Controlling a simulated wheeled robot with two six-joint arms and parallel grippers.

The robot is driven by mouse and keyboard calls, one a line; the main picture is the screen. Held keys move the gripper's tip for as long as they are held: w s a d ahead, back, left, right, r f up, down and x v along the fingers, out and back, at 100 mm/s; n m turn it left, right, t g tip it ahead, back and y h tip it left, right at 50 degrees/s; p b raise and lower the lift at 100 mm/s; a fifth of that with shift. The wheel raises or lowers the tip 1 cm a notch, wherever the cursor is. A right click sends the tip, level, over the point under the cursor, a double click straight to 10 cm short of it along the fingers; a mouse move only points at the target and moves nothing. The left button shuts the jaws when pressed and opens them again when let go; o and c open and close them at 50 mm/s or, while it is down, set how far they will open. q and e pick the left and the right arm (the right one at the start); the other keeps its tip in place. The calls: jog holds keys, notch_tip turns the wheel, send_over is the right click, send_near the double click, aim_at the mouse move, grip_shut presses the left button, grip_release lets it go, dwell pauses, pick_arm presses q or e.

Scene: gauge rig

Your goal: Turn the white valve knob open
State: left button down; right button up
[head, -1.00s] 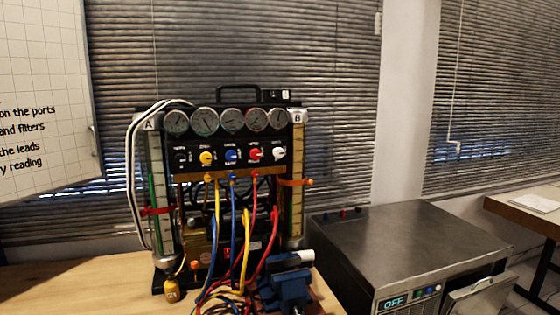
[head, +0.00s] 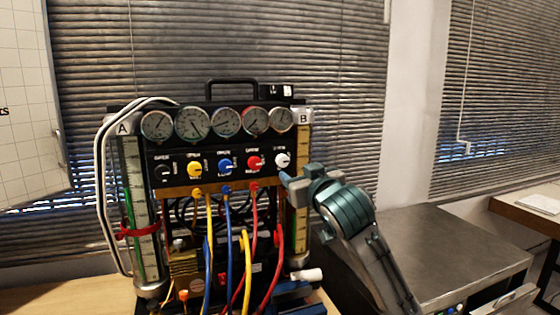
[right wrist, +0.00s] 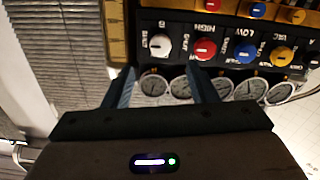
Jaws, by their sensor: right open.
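The white valve knob (head: 282,160) is the rightmost in the row of coloured knobs on the black gauge panel (head: 220,146). In the right wrist view, which shows the panel upside down, the white knob (right wrist: 159,45) lies beyond and roughly between my fingertips. My right gripper (head: 287,178) is just below and in front of the white knob in the head view. In the right wrist view, my right gripper (right wrist: 160,71) is open, with nothing between its fingers. My left gripper is not in view.
The red knob (head: 255,163) is the white knob's neighbour, with blue (head: 225,166) and yellow (head: 194,169) knobs further left. Round gauges (head: 228,121) sit above the knobs. Coloured hoses (head: 229,235) hang below. A grey metal box (head: 450,240) stands at right.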

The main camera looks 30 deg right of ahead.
aim_at(284, 162)
jog(key=p+x, duration=0.2)
jog(key=x, duration=0.6)
jog(key=shift+w, duration=0.25)
jog(key=shift+w+d+r, duration=0.1)
jog(key=shift+w+d, duration=0.05)
jog(key=shift+w, duration=0.25)
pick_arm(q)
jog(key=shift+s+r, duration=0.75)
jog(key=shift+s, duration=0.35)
pick_arm(e)
jog(key=shift+w, duration=0.2)
